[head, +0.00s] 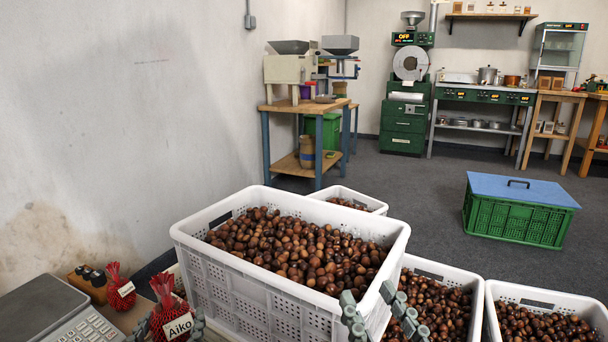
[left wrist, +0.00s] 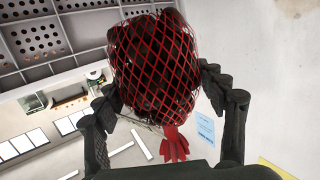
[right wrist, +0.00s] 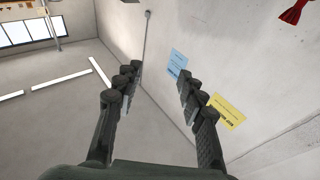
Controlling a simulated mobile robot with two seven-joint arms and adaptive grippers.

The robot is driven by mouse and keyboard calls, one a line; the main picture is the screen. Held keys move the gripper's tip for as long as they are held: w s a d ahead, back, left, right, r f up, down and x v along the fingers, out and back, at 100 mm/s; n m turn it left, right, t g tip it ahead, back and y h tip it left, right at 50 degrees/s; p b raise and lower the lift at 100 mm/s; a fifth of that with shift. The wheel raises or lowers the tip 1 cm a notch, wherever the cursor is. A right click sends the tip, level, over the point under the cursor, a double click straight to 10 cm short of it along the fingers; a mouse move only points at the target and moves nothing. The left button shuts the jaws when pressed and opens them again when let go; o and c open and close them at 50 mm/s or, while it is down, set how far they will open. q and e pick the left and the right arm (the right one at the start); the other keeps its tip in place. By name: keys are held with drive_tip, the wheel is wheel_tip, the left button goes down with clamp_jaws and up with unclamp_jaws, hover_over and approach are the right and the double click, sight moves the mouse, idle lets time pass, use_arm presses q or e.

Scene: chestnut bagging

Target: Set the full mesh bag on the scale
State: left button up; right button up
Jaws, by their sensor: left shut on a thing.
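A full red mesh bag (head: 165,316) with a white tag reading "Aiko" is at the bottom left of the head view. My left gripper (head: 173,330) is shut on it, partly cut off by the frame edge. In the left wrist view the bag (left wrist: 155,62) sits between the two fingers, dark chestnuts inside and its red tied end toward the palm. The grey scale (head: 45,308), with a flat plate and keypad, is left of the bag, apart from it. My right gripper (head: 385,314) is open and empty in front of the large crate; its spread fingers show in the right wrist view (right wrist: 160,88).
A second tagged red mesh bag (head: 120,288) stands between the scale and the held bag, beside a wooden block with dark-topped items (head: 88,284). A large white crate of chestnuts (head: 240,292) rises close on the right. More chestnut crates (head: 540,298) stand further right.

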use_arm(q)
drive_tip(key=s+d+r+m+h, duration=0.2)
drive_tip(key=s+d+r+h, duration=0.1)
drive_tip(key=s+d, duration=0.35)
use_arm(e)
drive_tip(key=w+d+f+g+h+p, duration=0.1)
drive_tip(key=d+f+g+h+p, duration=0.15)
drive_tip(key=f, duration=0.55)
drive_tip(key=w+d+f+g+h+p, duration=0.1)
drive_tip(key=d+f+g+p, duration=0.2)
drive_tip(key=f, duration=0.5)
use_arm(q)
wheel_tip(320, 180, up, 11)
drive_tip(key=w+p, duration=0.1)
drive_tip(key=p, duration=0.4)
drive_tip(key=shift+w+f, duration=0.15)
use_arm(e)
drive_tip(key=s+d+f+m+g+h, duration=0.1)
drive_tip(key=s+d+f+g+h, duration=0.1)
drive_tip(key=s+d+f+g, duration=0.3)
drive_tip(key=s+d+f+m+g+h, duration=0.1)
drive_tip(key=s+d+f+g+h, duration=0.1)
drive_tip(key=s+d+f+g, duration=0.4)
wheel_tip(320, 180, down, 6)
drive_tip(key=shift+s+d+r+h, duration=0.1)
drive_tip(key=shift+s+d+h, duration=0.25)
drive_tip(key=shift+s+d, duration=0.8)
